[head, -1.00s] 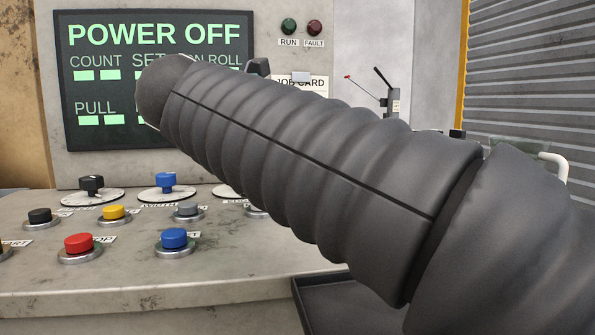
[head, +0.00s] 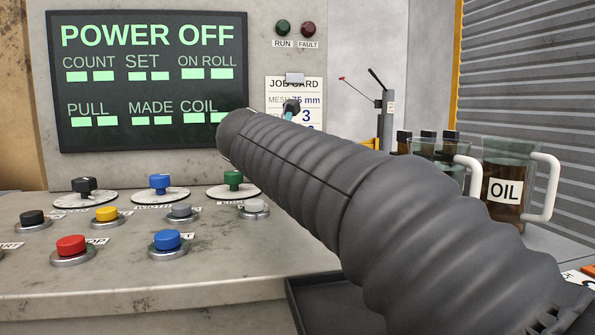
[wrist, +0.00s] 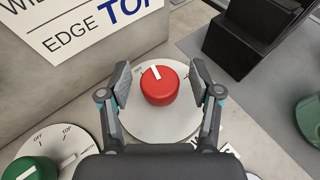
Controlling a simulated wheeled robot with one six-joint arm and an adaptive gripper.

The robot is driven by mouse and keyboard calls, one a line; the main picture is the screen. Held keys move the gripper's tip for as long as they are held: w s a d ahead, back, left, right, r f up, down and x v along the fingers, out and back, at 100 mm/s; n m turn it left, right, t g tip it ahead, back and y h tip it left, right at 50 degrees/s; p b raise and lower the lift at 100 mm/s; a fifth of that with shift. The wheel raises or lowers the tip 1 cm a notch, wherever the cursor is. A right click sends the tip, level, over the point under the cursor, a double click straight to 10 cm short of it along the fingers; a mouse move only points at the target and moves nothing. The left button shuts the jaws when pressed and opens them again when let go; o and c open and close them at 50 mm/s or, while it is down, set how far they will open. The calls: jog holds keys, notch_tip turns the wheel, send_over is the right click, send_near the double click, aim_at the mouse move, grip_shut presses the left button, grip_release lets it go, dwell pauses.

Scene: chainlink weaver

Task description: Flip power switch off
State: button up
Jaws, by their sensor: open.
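A red knob (wrist: 158,88) with a white pointer mark sits on a round white dial (wrist: 160,125) in the wrist view. The pointer slants to the upper left, and an OFF label (wrist: 137,72) is beside it. My gripper (wrist: 160,76) is open, with one finger on each side of the knob and a gap visible on both sides. In the head view my dark arm hides the red knob, and only a small part of my gripper (head: 290,108) shows above it. The display (head: 148,80) reads POWER OFF.
A green knob (wrist: 30,170) on its own dial is at the lower left of the wrist view. A dark block (wrist: 265,35) stands at upper right. The console has several coloured buttons, including a red one (head: 72,246). An oil jug (head: 505,185) stands at right.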

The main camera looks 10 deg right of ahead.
jog(key=shift+w, duration=0.1)
jog(key=c, duration=1.2)
jog(key=shift+o, duration=0.2)
jog(key=shift+d+r+n+t+y+p, duration=0.15)
jog(key=shift+n+t+y+p, duration=0.45)
jog(key=shift+n+y+p, duration=0.75)
jog(key=shift+n+y, duration=0.15)
jog(key=shift+f, duration=0.2)
jog(key=o, duration=1.2)
jog(key=shift+c, duration=0.2)
